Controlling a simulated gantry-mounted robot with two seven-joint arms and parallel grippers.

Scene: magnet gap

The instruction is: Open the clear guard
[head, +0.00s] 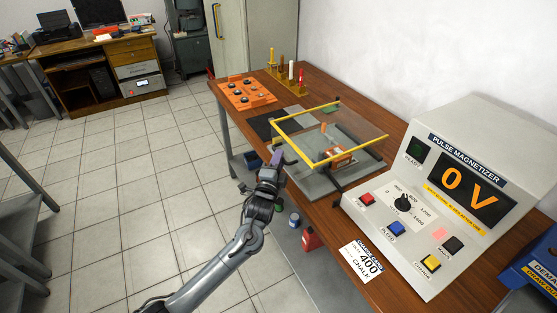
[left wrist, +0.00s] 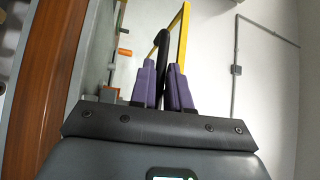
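The clear guard (head: 354,119) is a see-through panel with yellow edge bars, standing over a grey base (head: 312,184) on the bench. Its panel sits above the base; I cannot tell its exact tilt. My left gripper (head: 277,157) is at the guard's near left side in the head view. In the left wrist view, its purple fingers (left wrist: 164,82) stand close together with a black bar, seemingly the guard's handle (left wrist: 162,48), filling the narrow gap between them. A yellow guard bar (left wrist: 183,35) rises beyond. An orange part (head: 340,156) shows under the guard. My right gripper is not visible.
The pulse magnetizer (head: 430,200) stands right of the guard, its display reading 0 V. A chalk card (head: 360,262) lies before it. An orange tray (head: 246,93) and a rack of coloured sticks (head: 288,79) sit farther back. Open floor lies left of the bench (head: 228,113).

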